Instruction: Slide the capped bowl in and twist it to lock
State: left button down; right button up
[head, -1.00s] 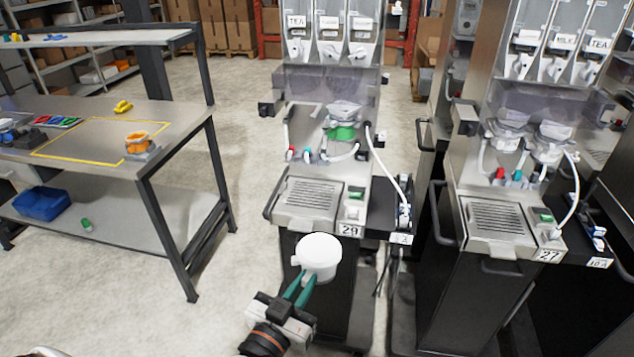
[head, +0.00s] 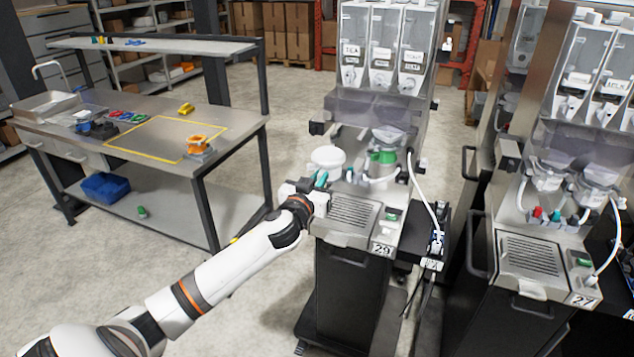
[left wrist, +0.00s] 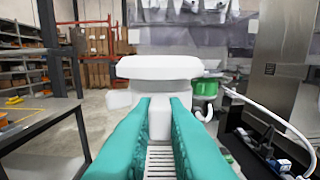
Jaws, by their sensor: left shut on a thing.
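My left gripper (head: 321,180) is shut on the white capped bowl (head: 328,157), which it holds upright at the left front of dispenser 29 (head: 352,197). In the left wrist view the teal fingers (left wrist: 160,135) close on the bowl's narrow lower part, under its wide flat white cap (left wrist: 160,67). A bowl with a green part (head: 384,155) sits in the dispenser, right of the held bowl. The green part also shows in the left wrist view (left wrist: 205,88). The space behind the held bowl is hidden. My right gripper is not in view.
A slotted drip tray (head: 353,211) lies below the held bowl. A white hose (head: 424,200) hangs at the dispenser's right side. Dispenser 27 (head: 530,262) stands to the right. A workbench with a yellow-marked area (head: 160,140) and an orange-topped part (head: 197,146) stands left.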

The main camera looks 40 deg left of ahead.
pick_arm(q)
jog(key=x, duration=0.2)
jog(key=shift+w+a, duration=0.15)
jog(key=shift+w, duration=0.25)
jog(key=shift+b+x, duration=0.5)
jog(key=shift+x, duration=1.35)
jog(key=shift+w, duration=0.5)
jog(key=shift+w+a, duration=0.1)
jog(key=shift+b+x, duration=0.85)
jog(key=shift+x, duration=1.15)
